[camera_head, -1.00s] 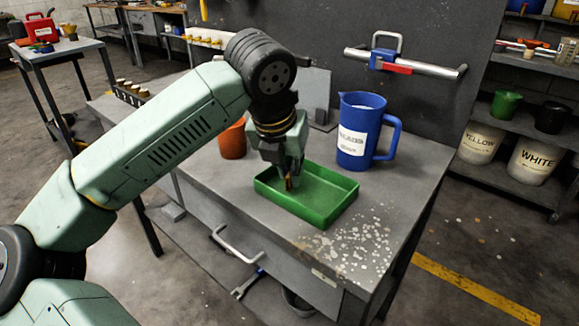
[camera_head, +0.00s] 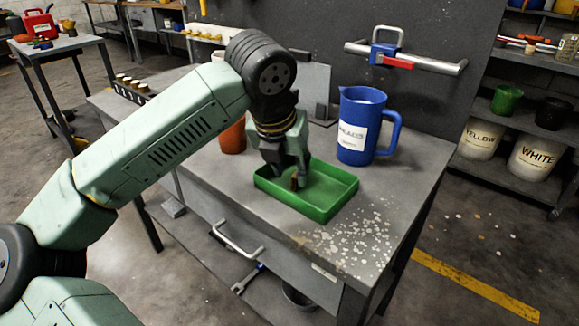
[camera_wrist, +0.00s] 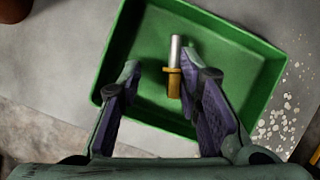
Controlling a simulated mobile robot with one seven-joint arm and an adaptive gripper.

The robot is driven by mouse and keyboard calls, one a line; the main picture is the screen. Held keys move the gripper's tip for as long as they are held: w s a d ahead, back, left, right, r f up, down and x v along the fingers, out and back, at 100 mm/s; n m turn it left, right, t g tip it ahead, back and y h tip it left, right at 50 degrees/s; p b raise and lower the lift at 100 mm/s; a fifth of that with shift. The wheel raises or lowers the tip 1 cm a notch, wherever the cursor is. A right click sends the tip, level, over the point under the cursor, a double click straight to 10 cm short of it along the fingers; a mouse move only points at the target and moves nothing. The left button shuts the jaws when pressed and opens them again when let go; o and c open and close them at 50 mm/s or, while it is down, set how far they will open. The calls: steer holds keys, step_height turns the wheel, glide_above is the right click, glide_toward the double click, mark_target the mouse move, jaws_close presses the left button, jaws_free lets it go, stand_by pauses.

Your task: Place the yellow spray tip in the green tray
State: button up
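The green tray (camera_head: 335,210) lies on the grey workbench and fills much of the wrist view (camera_wrist: 262,95). The spray tip (camera_wrist: 174,82) has a yellow-orange base and a silver stem. It is within the tray's walls, nearer my right finger in the wrist view. In the head view the tip (camera_head: 294,182) shows small and dark orange below my fingers. My gripper (camera_head: 288,172) is low over the left part of the tray.
A blue jug (camera_head: 352,135) stands behind the tray to the right. An orange-red cup (camera_head: 233,137) stands behind my gripper to the left. A metal rail with a blue and red clamp (camera_head: 385,58) is on the back panel. The speckled front right corner of the bench is clear.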

steer(key=shift+r+p, duration=0.25)
steer(key=shift+p, duration=0.05)
steer(key=v, duration=1.2)
steer(key=shift+b, duration=0.45)
